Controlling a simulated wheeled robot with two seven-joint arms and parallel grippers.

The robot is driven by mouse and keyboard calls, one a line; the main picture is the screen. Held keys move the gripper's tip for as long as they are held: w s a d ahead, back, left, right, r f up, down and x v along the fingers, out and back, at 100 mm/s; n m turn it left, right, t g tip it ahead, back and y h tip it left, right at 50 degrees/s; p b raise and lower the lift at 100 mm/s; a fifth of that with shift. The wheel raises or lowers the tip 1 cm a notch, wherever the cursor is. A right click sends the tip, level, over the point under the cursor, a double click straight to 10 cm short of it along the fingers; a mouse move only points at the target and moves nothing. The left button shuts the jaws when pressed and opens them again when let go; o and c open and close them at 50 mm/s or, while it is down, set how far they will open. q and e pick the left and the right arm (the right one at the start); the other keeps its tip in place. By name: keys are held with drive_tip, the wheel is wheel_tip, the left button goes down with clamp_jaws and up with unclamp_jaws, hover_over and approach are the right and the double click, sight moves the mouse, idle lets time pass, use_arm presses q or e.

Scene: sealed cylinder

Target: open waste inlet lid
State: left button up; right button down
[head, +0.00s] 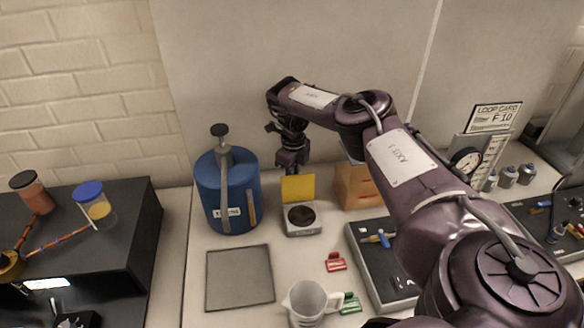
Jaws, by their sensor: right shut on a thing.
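The waste inlet (302,231) is a small pale box with a dark round opening on top, on the bench near the middle of the head view. Its yellow lid (298,189) stands roughly upright at the back of the box, so the opening shows. My right gripper (292,170) reaches down from above and is shut on the upper edge of the lid. The fingertips are small and dark, so the exact contact is hard to see. My left gripper is not in view.
A blue cylinder (212,197) with a pump handle stands left of the inlet. A grey mat (238,279), a clear jug (308,303) and a red clip (335,262) lie in front. An orange box (355,190) stands behind right. A tool tray (365,262) lies right.

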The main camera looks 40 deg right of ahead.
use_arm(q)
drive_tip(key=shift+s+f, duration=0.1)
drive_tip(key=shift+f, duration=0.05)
use_arm(e)
drive_tip(key=shift+s+d+f, duration=0.1)
drive_tip(key=shift+d+f, duration=0.35)
drive_tip(key=shift+d, duration=0.2)
drive_tip(key=c, duration=1.6)
unclamp_jaws()
drive_tip(key=shift+d, duration=0.1)
drive_tip(key=o, duration=0.4)
drive_tip(key=shift+d+f, duration=0.2)
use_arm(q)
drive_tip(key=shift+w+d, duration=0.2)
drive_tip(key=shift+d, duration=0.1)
use_arm(e)
drive_tip(key=shift+w+f, duration=0.25)
drive_tip(key=shift+w, duration=0.1)
drive_tip(key=shift+w, duration=0.1)
use_arm(q)
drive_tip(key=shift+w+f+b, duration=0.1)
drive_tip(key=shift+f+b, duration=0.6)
drive_tip(key=shift+b, duration=0.1)
use_arm(e)
drive_tip(key=shift+w+a+r, duration=0.1)
drive_tip(key=shift+r, duration=3.85)
